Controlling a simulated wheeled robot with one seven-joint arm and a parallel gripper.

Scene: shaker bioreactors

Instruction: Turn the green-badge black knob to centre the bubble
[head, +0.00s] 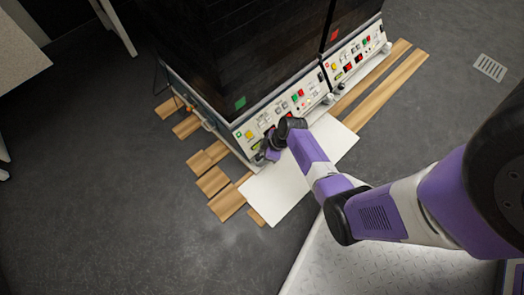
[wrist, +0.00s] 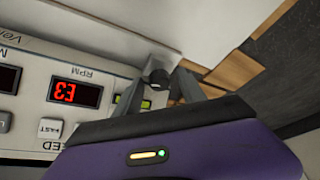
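In the wrist view a small black knob (wrist: 158,76) sticks out at a pale corner of the shaker. My gripper (wrist: 160,88) has one finger on each side of it, with a visible gap between the fingers; contact is not clear. A yellow-green level vial (wrist: 118,99) shows on the panel beside the left finger, which partly hides it, so I cannot tell where the bubble sits. The knob is hidden there.
The control panel (wrist: 45,65) with a red display (wrist: 75,93) is close to my gripper. A second shaker (head: 355,50) stands to the right. A white plate (head: 275,195) and wooden slats (head: 385,80) lie on the floor around the shakers. Open dark floor (head: 110,210) is at the left.

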